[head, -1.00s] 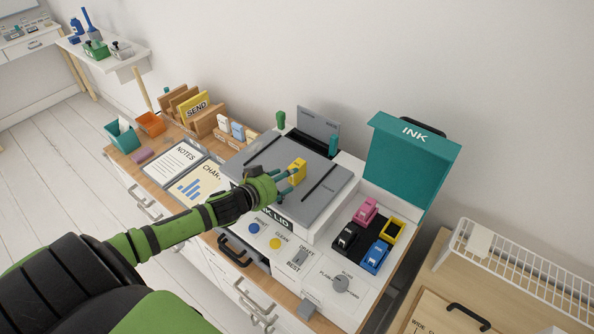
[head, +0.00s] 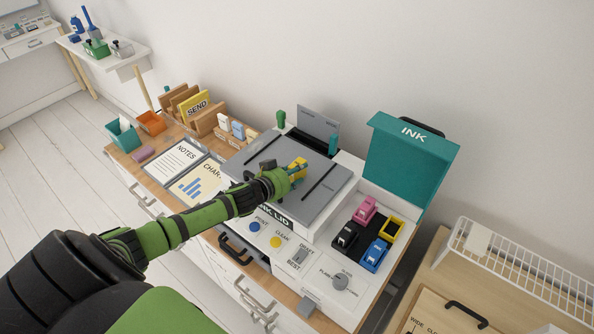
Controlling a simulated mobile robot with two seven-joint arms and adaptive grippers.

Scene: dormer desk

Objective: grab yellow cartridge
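The yellow cartridge (head: 301,162) stands on the grey top of the printer (head: 262,160), left of the ink bay. My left gripper (head: 296,171) is at the cartridge, with its teal fingertips against or around it. The fingers partly cover the cartridge, and I cannot tell whether they are closed on it. In the open ink bay are a pink cartridge (head: 365,209), a black cartridge (head: 345,236) and a blue cartridge (head: 375,256). A yellow-rimmed slot (head: 391,229) beside them looks empty. My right gripper is out of view.
The teal INK lid (head: 413,160) stands open behind the bay. A grey flap (head: 318,127) rises at the printer's back. Clipboards (head: 172,160) and a wooden letter rack (head: 203,119) lie to the left. A white wire rack (head: 520,270) is at the right.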

